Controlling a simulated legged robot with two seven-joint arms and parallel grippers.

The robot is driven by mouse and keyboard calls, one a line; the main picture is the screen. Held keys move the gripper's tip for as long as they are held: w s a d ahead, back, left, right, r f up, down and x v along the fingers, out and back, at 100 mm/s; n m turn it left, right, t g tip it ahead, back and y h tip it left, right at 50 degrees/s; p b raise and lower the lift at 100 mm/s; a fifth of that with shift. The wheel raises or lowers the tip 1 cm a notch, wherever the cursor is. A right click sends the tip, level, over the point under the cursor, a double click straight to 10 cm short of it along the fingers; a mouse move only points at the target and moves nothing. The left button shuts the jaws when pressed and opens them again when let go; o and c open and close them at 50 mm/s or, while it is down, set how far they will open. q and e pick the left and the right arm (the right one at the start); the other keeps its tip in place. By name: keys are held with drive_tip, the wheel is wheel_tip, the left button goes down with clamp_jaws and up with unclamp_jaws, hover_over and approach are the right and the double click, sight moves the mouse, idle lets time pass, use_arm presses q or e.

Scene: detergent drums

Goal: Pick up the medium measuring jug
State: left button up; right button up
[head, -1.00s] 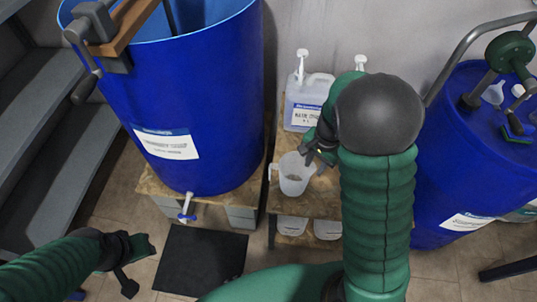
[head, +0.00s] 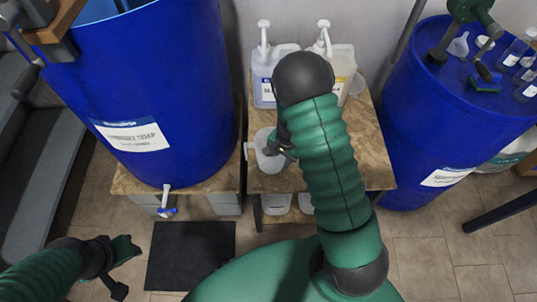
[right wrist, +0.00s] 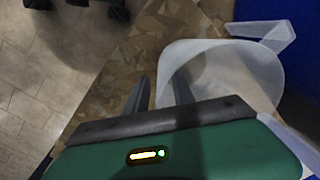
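A translucent white measuring jug (head: 268,161) stands at the front left of the wooden stand, its handle on the left. My right gripper (head: 277,151) is at the jug's right rim in the head view, with its fingers partly hidden. In the right wrist view the fingers of my right gripper (right wrist: 160,88) are apart, one on each side of the jug's (right wrist: 235,70) near wall. I cannot tell if they touch it. My left gripper (head: 125,268) is open and empty, low at the left above the floor.
Two pump-top canisters (head: 267,85) (head: 341,70) stand at the back of the wooden stand (head: 365,150). Blue drums (head: 165,95) (head: 440,125) flank it. White containers (head: 277,203) sit below. A black mat (head: 190,255) lies on the floor; the stand's right front is clear.

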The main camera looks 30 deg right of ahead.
drive_tip(key=shift+w+f, duration=0.1)
drive_tip(key=shift+f, duration=0.15)
drive_tip(key=shift+r, duration=0.1)
clamp_jaws()
idle(1.1)
